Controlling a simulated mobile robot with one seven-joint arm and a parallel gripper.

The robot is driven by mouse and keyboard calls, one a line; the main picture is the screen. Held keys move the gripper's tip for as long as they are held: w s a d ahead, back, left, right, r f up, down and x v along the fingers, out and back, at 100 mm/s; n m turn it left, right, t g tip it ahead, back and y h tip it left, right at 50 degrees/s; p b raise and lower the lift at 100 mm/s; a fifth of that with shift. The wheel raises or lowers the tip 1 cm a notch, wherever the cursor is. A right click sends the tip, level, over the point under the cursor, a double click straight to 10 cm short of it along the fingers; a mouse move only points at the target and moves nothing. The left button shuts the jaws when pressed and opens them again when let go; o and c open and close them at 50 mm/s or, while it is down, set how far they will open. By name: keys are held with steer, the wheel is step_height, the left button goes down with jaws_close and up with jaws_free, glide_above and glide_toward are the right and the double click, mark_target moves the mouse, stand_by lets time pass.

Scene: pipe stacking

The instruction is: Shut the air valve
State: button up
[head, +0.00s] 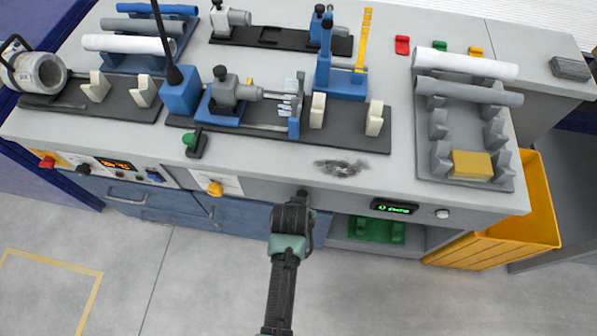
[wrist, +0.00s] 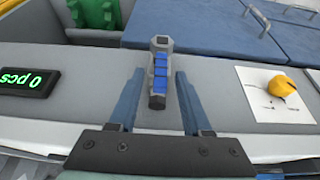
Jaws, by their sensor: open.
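A yellow knob (head: 215,188) sits on a white marked plate on the bench's front panel. In the wrist view the knob (wrist: 281,86) is at the right, outside my fingers. My gripper (head: 302,195) is at the front panel, right of the knob in the head view, apart from it. In the wrist view my gripper (wrist: 158,92) is open, its two blue fingers spread. A grey piece with blue segments (wrist: 159,70) shows between them, with gaps on both sides; I cannot tell its depth.
A green digital display (head: 394,207) is right of my gripper on the panel. A red knob (head: 47,162) and an orange readout (head: 117,165) are at the left. Blue drawers (head: 135,198) lie below. A yellow bin (head: 490,245) stands at the right. Pipes and fixtures crowd the benchtop.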

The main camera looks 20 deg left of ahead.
jaws_close()
stand_by(1.4)
